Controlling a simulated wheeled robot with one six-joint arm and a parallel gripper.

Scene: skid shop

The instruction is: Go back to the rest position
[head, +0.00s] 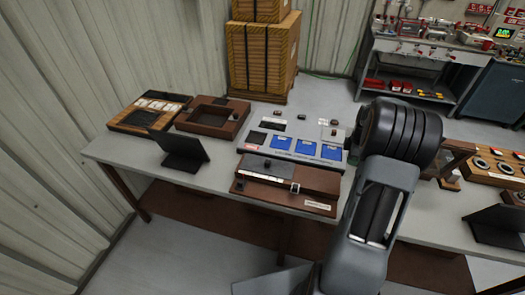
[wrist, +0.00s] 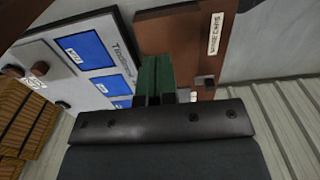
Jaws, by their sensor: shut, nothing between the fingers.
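My gripper (wrist: 154,72) shows in the wrist view as two green fingers close together, with nothing between them. It points down over the bench, above the gap between a grey panel with blue squares (wrist: 40,62) and a brown wooden box with a white label (wrist: 185,35). I cannot tell its exact height. In the head view my own arm stands at the right of the middle, in front of the bench, and the fingers are hidden. There the grey panel (head: 250,146) and the brown box (head: 318,181) lie flat on the bench, beside my arm.
The long grey bench (head: 225,178) also holds a black stand (head: 182,152), an open brown tray (head: 186,122), a black-and-wood tray (head: 130,119), and at right another wooden tray (head: 507,181) and stand (head: 495,225). Stacked crates (head: 262,60) stand behind. The front-left floor is clear.

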